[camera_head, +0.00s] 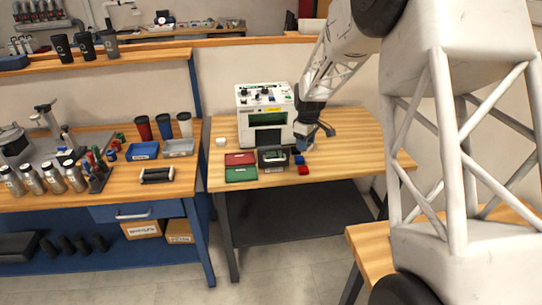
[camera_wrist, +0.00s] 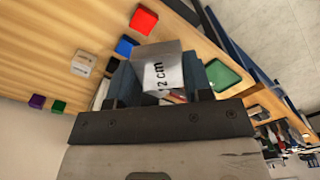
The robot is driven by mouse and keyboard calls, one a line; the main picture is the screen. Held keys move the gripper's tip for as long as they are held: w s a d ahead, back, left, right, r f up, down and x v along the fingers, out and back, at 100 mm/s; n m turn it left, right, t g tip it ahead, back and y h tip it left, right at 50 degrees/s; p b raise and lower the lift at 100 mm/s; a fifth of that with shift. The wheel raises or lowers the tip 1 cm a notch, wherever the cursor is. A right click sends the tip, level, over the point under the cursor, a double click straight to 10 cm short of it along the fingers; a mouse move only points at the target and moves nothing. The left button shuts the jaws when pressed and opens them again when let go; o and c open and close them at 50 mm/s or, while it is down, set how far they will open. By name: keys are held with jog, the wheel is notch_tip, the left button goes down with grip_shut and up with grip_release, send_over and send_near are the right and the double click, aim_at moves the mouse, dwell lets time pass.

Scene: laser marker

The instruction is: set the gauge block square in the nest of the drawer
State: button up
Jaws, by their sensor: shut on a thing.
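The gauge block (camera_wrist: 163,72) is a silver-grey block marked "2 cm" on a pale face in the wrist view. My gripper (camera_wrist: 160,85) is shut on it, with a dark finger on each side. In the head view my gripper (camera_head: 322,131) hangs at the right side of the white laser marker (camera_head: 265,117); the block cannot be made out there. A dark open tray-like part (camera_head: 272,165) stands in front of the marker; I cannot tell for sure whether it is the drawer. The nest cannot be made out in either view.
A red tray (camera_head: 240,158) and a green tray (camera_head: 241,174) lie left of the dark part. A blue block (camera_head: 299,159) and a red block (camera_head: 303,171) lie right of it. A small white block (camera_head: 220,142) lies left of the marker.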

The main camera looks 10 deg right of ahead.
jog(key=shift+w+a+r+m, duration=2.2)
jog(key=shift+w+a+r, duration=1.65)
jog(key=shift+w, duration=0.75)
jog(key=w+a+f+n, duration=0.2)
jog(key=w+f+n, duration=0.3)
jog(key=f+n, duration=0.5)
jog(key=shift+w+a+n, duration=0.3)
jog(key=shift+w+n, duration=0.1)
jog(key=shift+n, duration=1.2)
jog(key=shift+f, duration=2.45)
jog(key=shift+f, duration=2.5)
